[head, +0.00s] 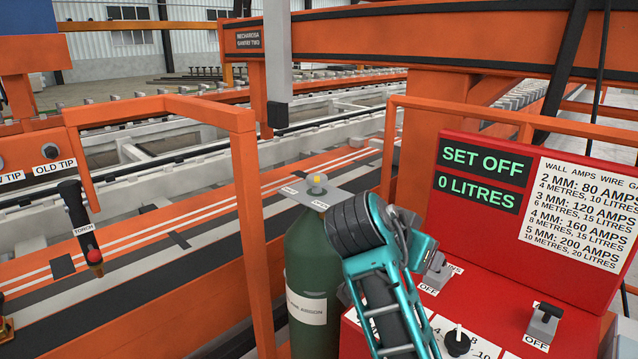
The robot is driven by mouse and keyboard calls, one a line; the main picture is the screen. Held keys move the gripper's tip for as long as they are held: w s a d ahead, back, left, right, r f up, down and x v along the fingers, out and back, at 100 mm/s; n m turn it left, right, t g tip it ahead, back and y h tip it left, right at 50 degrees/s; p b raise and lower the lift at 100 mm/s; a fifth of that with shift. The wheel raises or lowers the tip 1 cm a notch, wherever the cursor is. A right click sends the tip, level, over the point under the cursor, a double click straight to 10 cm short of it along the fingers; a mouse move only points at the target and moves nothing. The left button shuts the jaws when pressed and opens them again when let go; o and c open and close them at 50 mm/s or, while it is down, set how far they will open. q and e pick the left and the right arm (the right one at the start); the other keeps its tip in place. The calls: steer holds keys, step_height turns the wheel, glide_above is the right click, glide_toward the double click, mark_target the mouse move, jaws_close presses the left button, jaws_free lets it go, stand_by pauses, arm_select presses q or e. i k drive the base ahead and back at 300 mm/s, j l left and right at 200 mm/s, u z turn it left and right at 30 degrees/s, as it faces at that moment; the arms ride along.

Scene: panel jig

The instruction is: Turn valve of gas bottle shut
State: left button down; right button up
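The green gas bottle (312,268) stands upright behind the front of the red panel. A paper label sits on its side, partly readable as argon. On its top is a grey plate (297,194) with small labels, the right one reading OPEN. My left gripper is out of view.
A red panel (540,205) at right reads SET OFF and 0 LITRES, with switches (543,322) and a black knob (457,340) below. Orange frames (245,190) stand around the bottle. A black torch (80,225) hangs at left.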

mark_target(316, 181)
steer(key=k+j, duration=0.25)
steer(key=j, duration=0.15)
steer(key=k+j, duration=0.25)
steer(key=j, duration=0.2)
steer(key=k+j, duration=0.2)
steer(key=j, duration=0.2)
steer(key=k+j, duration=0.25)
steer(key=j, duration=0.2)
